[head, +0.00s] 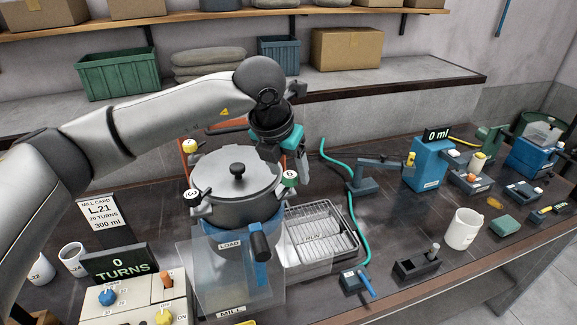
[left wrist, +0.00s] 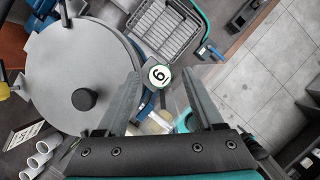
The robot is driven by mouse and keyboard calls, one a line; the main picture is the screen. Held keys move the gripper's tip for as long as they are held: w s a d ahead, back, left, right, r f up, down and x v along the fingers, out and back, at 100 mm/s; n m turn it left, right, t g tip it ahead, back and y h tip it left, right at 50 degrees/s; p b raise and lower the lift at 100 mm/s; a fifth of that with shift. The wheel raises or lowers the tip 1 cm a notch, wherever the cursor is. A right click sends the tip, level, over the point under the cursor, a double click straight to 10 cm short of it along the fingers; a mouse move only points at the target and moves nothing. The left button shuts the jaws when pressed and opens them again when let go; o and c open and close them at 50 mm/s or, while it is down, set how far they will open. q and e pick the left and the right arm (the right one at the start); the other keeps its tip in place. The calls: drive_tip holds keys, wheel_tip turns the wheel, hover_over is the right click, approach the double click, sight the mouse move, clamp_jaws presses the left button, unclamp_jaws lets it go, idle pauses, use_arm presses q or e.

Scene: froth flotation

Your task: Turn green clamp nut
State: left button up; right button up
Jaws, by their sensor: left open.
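The green clamp nut (head: 290,177) sits at the right edge of the grey lidded mill pot (head: 238,185). In the left wrist view the green-rimmed nut (left wrist: 160,75) has a white face with a dark numeral, 6 or 9. My left gripper (head: 297,164) is at the nut, pointing down. It is open, and in its wrist view the nut shows between the two fingertips (left wrist: 162,80). I cannot tell whether either finger touches it. A yellow nut (head: 190,147) and a black-and-white nut (head: 192,197) sit at the pot's left side. My right gripper is out of view.
A wire-grid tray (head: 322,232) stands right of the pot, with a teal hose (head: 354,225) beyond it. A "0 TURNS" display (head: 118,262) and control box are at front left. A white mug (head: 463,229) stands to the right.

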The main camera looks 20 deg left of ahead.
use_arm(q)
drive_tip(key=shift+w+f, duration=0.15)
drive_tip(key=shift+f, duration=0.2)
drive_tip(key=shift+c, duration=0.4)
clamp_jaws()
